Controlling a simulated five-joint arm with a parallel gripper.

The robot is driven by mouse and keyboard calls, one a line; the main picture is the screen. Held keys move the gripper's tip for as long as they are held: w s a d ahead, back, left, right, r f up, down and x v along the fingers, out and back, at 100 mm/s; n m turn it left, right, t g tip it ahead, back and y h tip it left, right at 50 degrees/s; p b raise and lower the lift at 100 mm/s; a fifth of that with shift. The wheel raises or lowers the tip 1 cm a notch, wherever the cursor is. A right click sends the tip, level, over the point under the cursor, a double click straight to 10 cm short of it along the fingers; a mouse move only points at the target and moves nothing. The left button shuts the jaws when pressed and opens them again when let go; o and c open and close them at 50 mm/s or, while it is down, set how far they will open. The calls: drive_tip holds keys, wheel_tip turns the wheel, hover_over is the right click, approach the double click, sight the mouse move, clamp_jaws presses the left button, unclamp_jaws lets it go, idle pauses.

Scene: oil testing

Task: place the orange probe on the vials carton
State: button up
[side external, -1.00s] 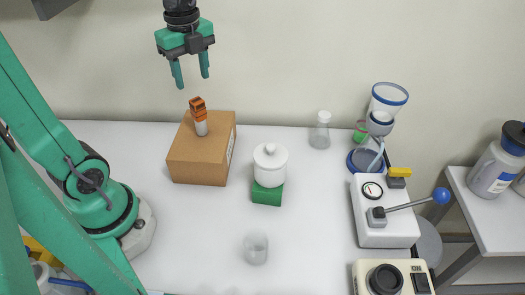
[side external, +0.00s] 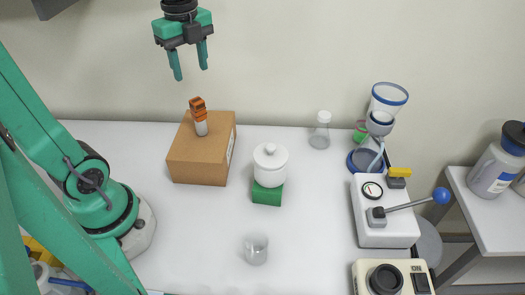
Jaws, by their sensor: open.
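The orange probe (side external: 198,105), orange on top with a white lower part, stands upright on top of the brown vials carton (side external: 190,171), near its back edge. The carton sits on the white table at the back left. My gripper (side external: 191,73) hangs above the probe with its two green fingers apart and empty. A clear gap shows between the fingertips and the top of the probe.
A white lidded jar (side external: 270,165) stands on a green block (side external: 267,195) right of the carton. A small clear beaker (side external: 256,249) is at the front, and a clear flask (side external: 320,131) at the back. A white lever device (side external: 374,230) stands at right.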

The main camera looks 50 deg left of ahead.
drive_tip(key=s+d+f+n+t, duration=0.1)
drive_tip(key=s+d+n+t, duration=0.4)
drive_tip(key=n, duration=1.2)
drive_tip(key=shift+s+d+f+n+t, duration=0.3)
drive_tip(key=shift+s+d+n, duration=0.1)
drive_tip(key=shift+s+d, duration=0.3)
